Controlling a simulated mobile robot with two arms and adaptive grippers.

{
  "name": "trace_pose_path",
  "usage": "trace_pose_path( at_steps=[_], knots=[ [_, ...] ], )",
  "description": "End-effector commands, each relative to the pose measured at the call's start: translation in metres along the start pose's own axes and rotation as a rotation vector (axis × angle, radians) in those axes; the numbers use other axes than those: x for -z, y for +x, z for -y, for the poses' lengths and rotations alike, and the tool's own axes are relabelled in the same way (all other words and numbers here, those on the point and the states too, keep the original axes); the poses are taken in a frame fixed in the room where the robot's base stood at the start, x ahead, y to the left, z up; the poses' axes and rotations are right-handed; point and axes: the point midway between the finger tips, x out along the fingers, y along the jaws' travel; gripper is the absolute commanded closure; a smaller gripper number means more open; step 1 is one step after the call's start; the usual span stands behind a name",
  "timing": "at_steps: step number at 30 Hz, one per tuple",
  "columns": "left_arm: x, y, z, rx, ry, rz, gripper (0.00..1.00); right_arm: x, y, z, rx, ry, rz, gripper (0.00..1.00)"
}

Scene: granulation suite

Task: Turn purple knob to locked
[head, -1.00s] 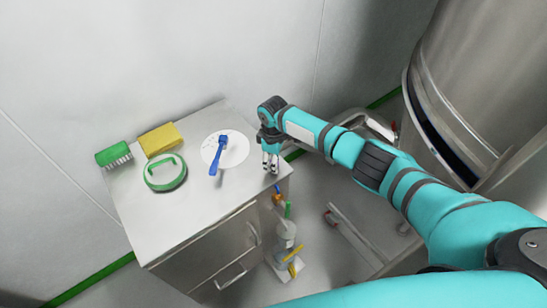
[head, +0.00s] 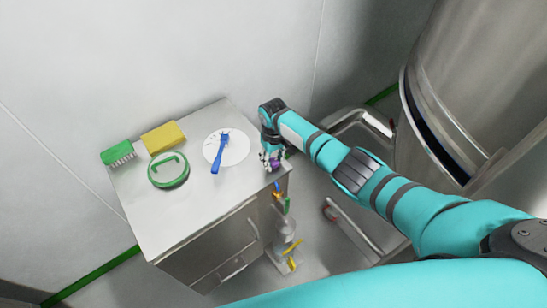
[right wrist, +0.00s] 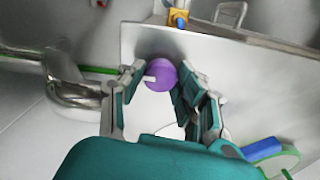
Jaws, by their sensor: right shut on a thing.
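The purple knob (right wrist: 161,75) is a round knob with a short white bar on it, seen in the right wrist view. It also shows as a small purple spot in the head view (head: 275,162), near the right front corner of the cabinet. My right gripper (head: 271,160) is at that knob, its fingers on either side. In the right wrist view my right gripper (right wrist: 158,82) is shut on the knob. Part of the knob is hidden by the fingers. My left gripper is not in view.
The steel cabinet (head: 185,218) carries a green brush (head: 117,152), yellow sponge (head: 163,137), green ring-shaped item (head: 168,170) and white disc (head: 237,152) with a blue scoop-like tool (head: 219,154). Colored fittings hang below the knob. A large steel vessel (head: 440,60) stands right.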

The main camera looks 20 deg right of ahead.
Motion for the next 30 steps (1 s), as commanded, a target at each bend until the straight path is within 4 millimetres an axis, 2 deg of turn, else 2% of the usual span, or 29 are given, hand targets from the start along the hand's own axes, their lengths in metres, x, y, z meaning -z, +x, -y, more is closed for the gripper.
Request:
trace_pose_path(
  at_steps=[17, 18, 21, 23, 30],
  knots=[
    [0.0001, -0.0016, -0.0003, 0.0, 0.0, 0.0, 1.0, 0.0033, -0.0029, 0.0001, 0.0, 0.033, -0.009, 0.98],
    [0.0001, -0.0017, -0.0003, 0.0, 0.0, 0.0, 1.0, 0.0033, -0.0029, 0.0001, 0.0, 0.033, -0.009, 0.63],
    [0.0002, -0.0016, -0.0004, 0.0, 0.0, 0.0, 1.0, 0.003, -0.0027, 0.0001, 0.0, 0.032, -0.008, 0.5],
    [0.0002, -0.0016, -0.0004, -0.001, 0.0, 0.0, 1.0, 0.0025, -0.0022, 0.0001, 0.0, 0.032, -0.007, 0.43],
    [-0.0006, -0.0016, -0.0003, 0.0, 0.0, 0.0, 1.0, 0.0013, -0.0012, 0.0, 0.0, 0.032, -0.004, 0.43]
  ],
)
